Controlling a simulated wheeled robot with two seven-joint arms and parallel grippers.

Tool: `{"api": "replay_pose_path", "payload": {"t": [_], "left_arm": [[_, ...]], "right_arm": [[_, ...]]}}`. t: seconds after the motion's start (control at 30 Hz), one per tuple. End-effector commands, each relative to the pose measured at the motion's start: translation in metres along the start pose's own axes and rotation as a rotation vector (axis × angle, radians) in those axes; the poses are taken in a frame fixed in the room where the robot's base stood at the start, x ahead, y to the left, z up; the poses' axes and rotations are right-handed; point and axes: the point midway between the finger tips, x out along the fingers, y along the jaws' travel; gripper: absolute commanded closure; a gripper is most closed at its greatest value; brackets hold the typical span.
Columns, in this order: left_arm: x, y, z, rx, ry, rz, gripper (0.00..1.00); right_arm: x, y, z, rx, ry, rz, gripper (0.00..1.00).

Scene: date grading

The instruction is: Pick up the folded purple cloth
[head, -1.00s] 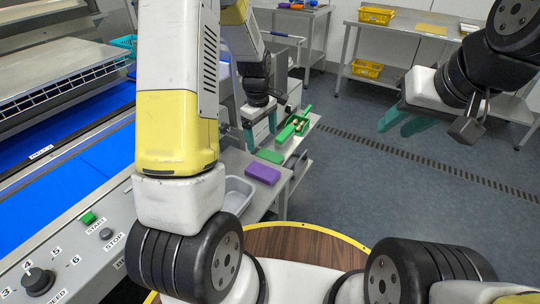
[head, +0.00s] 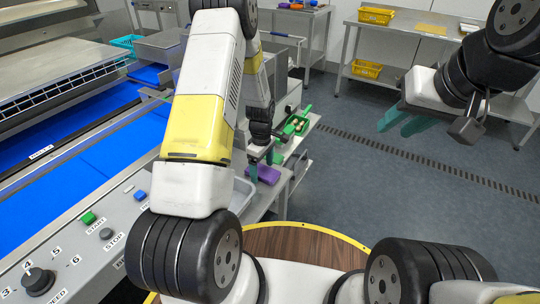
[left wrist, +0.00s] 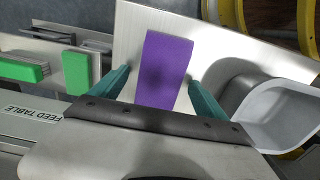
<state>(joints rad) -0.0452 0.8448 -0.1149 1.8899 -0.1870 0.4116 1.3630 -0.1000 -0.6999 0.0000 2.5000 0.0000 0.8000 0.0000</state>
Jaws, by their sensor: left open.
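The folded purple cloth (left wrist: 165,70) lies flat on a metal table in the left wrist view. In the head view the cloth (head: 268,175) is partly hidden behind my left gripper and arm. My left gripper (head: 262,165) is open, and in the left wrist view its teal fingers (left wrist: 154,90) stand one on each side of the cloth, with a gap to it on both sides. I cannot tell how far the fingertips are above the table. My right gripper (head: 405,120) hangs over the grey floor at the right, far from the cloth; its teal fingers appear spread.
A grey tray (left wrist: 290,115) sits close beside the cloth. A green cloth or block (left wrist: 76,72) lies on the other side. The blue conveyor (head: 95,150) runs along the left.

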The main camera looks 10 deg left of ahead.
Motion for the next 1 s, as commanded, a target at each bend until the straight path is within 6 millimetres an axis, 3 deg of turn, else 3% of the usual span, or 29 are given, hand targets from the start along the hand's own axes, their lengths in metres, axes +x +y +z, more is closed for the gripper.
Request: {"api": "replay_pose_path", "payload": {"t": [0.2,0.57,0.83,1.0], "left_arm": [[0.001,0.0,0.0,0.0,0.0,0.001,0.15],[0.0,0.0,0.0,0.0,0.0,0.001,0.85],[-0.006,0.001,0.0,0.0,0.001,0.002,0.86],[-0.034,0.001,0.0,0.001,0.001,0.004,0.86]], "right_arm": [[0.0,0.0,0.0,0.0,0.0,0.0,0.68],[0.0,0.0,0.0,0.0,0.0,0.0,0.68],[0.0,0.0,0.0,0.0,0.0,0.0,0.68],[0.0,0.0,0.0,0.0,0.0,0.0,0.68]]}}
